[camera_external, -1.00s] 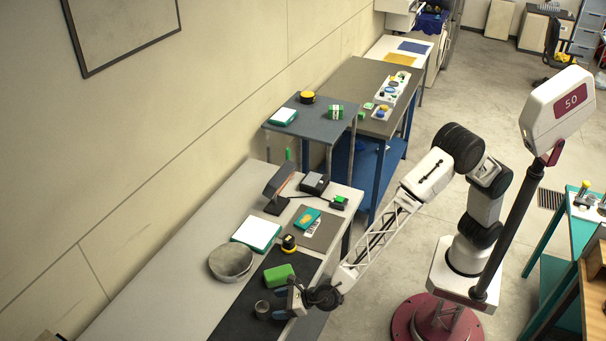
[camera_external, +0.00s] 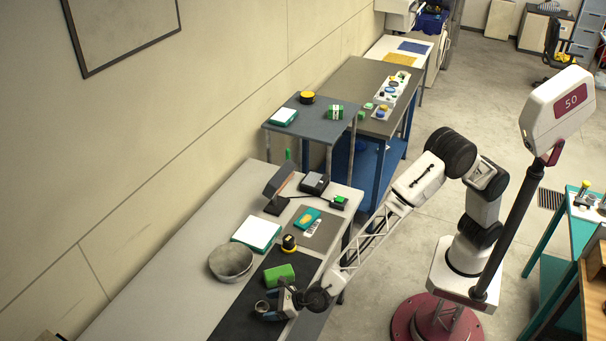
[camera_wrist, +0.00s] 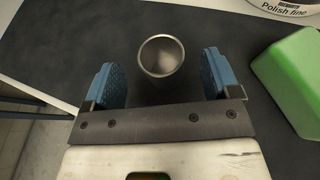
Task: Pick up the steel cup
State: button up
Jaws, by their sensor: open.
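The steel cup (camera_wrist: 162,57) stands upright on the dark mat, its open top facing the wrist camera. In the external view the cup (camera_external: 262,307) is small and partly hidden by my gripper (camera_external: 268,305). In the wrist view my gripper (camera_wrist: 161,80) is open, with one blue finger pad on each side of the cup. There is a clear gap between each pad and the cup. The cup sits slightly ahead of the middle of the gap, and nothing is held.
A green block (camera_wrist: 294,80) lies close to the right finger in the wrist view. The dark mat (camera_external: 243,327) ends near the bench's front edge.

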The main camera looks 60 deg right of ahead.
aim_at(261, 306)
jog(key=shift+x, duration=1.95)
jog(key=shift+r, duration=0.1)
jog(key=c, duration=1)
jog(key=shift+r, duration=0.15)
jog(key=shift+r, duration=1.55)
jog(key=s+d, duration=0.3)
jog(key=d, duration=0.1)
jog(key=s+d+r, duration=0.1)
jog(key=s+d, duration=0.6)
jog(key=d, duration=0.1)
jog(key=shift+s+r, duration=0.3)
jog(key=shift+s, duration=0.05)
